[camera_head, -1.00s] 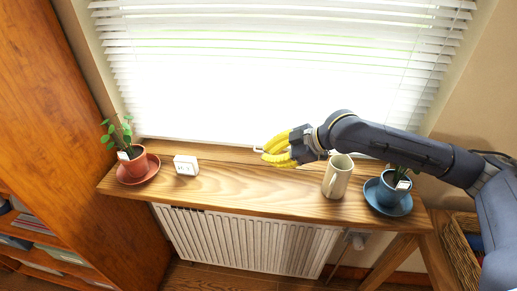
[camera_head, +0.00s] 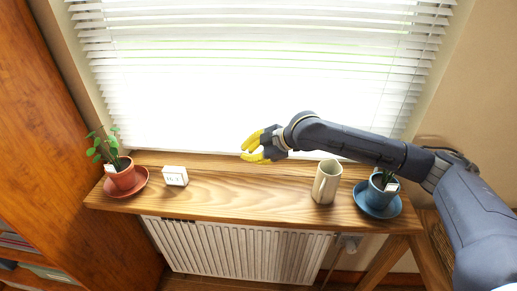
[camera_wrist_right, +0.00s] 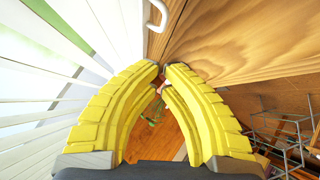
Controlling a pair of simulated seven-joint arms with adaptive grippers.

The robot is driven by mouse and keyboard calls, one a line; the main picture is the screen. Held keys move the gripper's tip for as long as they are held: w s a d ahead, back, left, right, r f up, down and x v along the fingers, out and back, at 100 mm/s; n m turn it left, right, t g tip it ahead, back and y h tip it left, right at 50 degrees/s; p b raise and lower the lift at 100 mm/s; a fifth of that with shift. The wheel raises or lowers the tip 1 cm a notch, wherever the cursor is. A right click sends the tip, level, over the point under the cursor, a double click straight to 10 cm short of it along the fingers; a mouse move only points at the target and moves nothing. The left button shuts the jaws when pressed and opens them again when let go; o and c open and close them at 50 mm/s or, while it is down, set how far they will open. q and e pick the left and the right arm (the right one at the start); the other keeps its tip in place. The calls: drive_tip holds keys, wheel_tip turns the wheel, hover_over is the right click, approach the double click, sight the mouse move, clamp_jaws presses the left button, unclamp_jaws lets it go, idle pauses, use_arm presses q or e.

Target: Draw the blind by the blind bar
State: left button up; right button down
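The white slatted blind (camera_head: 260,45) hangs in front of the bright window, its lower part washed out by light. Its bottom bar is hard to make out near the sill. A small white curved hook or handle (camera_wrist_right: 157,14) shows at the top of the right wrist view, just beyond and above my fingertips. My right gripper (camera_head: 244,154) has yellow fingers and is low by the blind's bottom, above the wooden sill. In the wrist view its fingertips (camera_wrist_right: 162,70) nearly meet, with nothing seen held between them. My left gripper is out of view.
My right arm passes over the mug. A wooden cabinet (camera_head: 50,130) stands at left.

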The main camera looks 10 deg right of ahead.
drive_tip(key=shift+w+d+f, duration=0.2)
drive_tip(key=shift+w+f, duration=0.3)
drive_tip(key=shift+f, duration=0.35)
drive_tip(key=shift+w+d+f, duration=0.15)
drive_tip(key=shift+w+f, duration=0.3)
drive_tip(key=shift+f, duration=0.4)
